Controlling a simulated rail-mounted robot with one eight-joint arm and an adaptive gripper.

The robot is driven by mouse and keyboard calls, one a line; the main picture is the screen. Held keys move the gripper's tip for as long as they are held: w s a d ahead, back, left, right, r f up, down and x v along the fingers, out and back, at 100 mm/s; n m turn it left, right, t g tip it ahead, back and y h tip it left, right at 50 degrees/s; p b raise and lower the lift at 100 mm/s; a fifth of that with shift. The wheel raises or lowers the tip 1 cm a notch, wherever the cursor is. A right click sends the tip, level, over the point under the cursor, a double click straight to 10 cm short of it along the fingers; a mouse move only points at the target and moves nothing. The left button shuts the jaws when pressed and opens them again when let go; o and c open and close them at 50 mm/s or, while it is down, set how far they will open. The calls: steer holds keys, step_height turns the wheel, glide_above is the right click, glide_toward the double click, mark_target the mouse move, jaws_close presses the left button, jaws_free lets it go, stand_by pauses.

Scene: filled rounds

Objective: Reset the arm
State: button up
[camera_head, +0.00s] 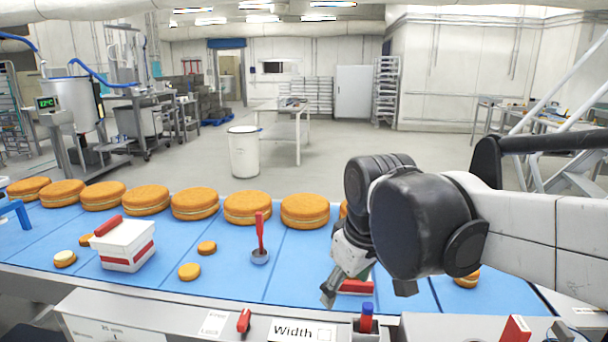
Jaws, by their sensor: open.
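My arm reaches in from the right, and its black and white joints fill much of the right half of the head view. My gripper (366,291) points down low over the blue belt (225,272) near its front edge. One fingertip shows at the left and another dark fingertip shows at the right, spread apart. A red and white object (356,287) lies between and behind the fingers, partly hidden by the gripper. I see nothing held.
Filled round cakes (248,207) stand in a row along the belt's back. A white box with red stripes (124,246), small rounds (190,271) and a red-handled tool (260,240) are on the belt at left. A red and blue knob (366,318) stands on the front panel below the gripper.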

steer(key=s+d+f+m+t, duration=0.1)
steer(key=s+d+m, duration=0.1)
steer(key=s+d, duration=0.1)
steer(key=s+d+f+m+t, duration=0.1)
steer(key=s+d+f+m, duration=0.1)
steer(key=s+d+m, duration=0.1)
steer(key=s+d+f+m+t, duration=0.1)
steer(key=s+d+m, duration=0.1)
steer(key=s+d, duration=0.2)
steer(key=shift+s+d+f+m+h, duration=0.1)
steer(key=shift+d+f+m+h, duration=0.1)
steer(key=shift+d, duration=0.35)
steer(key=shift+s+d+f+m+h, duration=0.1)
steer(key=shift+d+h, duration=0.1)
steer(key=shift+d, duration=0.3)
steer(key=shift+s+d+f+t, duration=0.2)
steer(key=shift+t, duration=0.1)
steer(key=shift+c, duration=0.4)
